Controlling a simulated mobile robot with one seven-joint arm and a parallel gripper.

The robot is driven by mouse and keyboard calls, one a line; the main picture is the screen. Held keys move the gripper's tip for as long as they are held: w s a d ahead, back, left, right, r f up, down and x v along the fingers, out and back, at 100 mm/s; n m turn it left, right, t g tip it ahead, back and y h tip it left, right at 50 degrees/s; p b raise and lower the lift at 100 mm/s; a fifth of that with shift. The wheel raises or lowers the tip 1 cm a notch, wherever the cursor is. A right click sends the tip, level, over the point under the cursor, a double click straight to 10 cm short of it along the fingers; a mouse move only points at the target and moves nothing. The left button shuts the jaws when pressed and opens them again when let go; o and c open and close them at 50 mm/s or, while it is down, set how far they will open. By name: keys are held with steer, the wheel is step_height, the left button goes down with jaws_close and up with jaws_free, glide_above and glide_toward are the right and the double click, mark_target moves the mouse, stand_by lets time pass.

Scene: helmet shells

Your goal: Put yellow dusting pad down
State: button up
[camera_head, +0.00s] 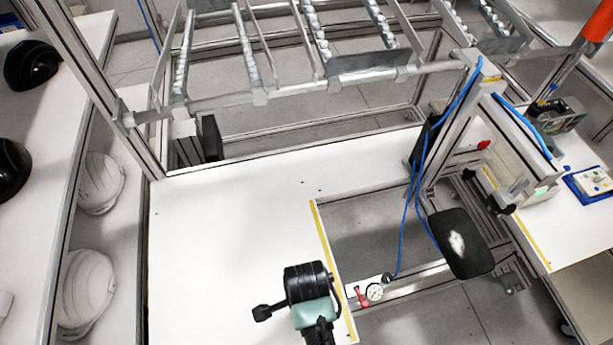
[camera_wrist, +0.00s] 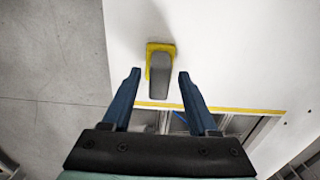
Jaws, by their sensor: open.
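The yellow dusting pad (camera_wrist: 151,48) shows in the wrist view on the white table surface, with its grey handle (camera_wrist: 159,76) on top. My gripper (camera_wrist: 159,75) is open, with one blue finger on each side of the handle. There are gaps between the handle and both fingers, and neither finger appears to touch it. How far the fingertips are above the table is unclear. In the head view, part of my arm's black and green end shows at the bottom centre. I cannot make out the pad or fingertips there.
The white table (camera_head: 230,220) is largely bare, with a yellow-taped edge (camera_head: 332,262) beside an opening. A small gauge (camera_head: 375,291) and blue cables lie to the right. A metal frame with roller rails (camera_head: 320,80) stands behind. White helmet shells (camera_head: 88,285) are at left.

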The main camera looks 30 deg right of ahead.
step_height(320, 180, up, 11)
steer(key=w+r+n+t+h, duration=0.2)
steer(key=w+r+n+t, duration=0.6)
steer(key=w+r, duration=0.95)
steer(key=w+a+r+n+t, duration=0.1)
steer(key=w+r+n+t, duration=0.15)
steer(key=r, duration=0.45)
steer(key=w+a+r+n+t, duration=0.1)
steer(key=w+a+r+t, duration=0.2)
steer(key=r, duration=0.5)
steer(key=s+a+r+n+t, duration=0.1)
steer(key=s+r+n+t, duration=0.2)
steer(key=r, duration=0.7)
steer(key=s+a+r+n+t+y, duration=0.1)
steer(key=s+r+t, duration=0.4)
steer(key=r, duration=0.6)
steer(key=s+a+r+n+t+y, duration=0.1)
steer(key=s+a+r+n+t, duration=0.2)
steer(key=r, duration=0.7)
steer(key=s+n+t, duration=0.1)
steer(key=n+t, duration=0.1)
steer(key=t, duration=0.1)
steer(key=shift+a+r+n, duration=0.25)
steer(key=shift+r+n, duration=0.1)
steer(key=shift+o, duration=0.2)
steer(key=shift+s, duration=0.1)
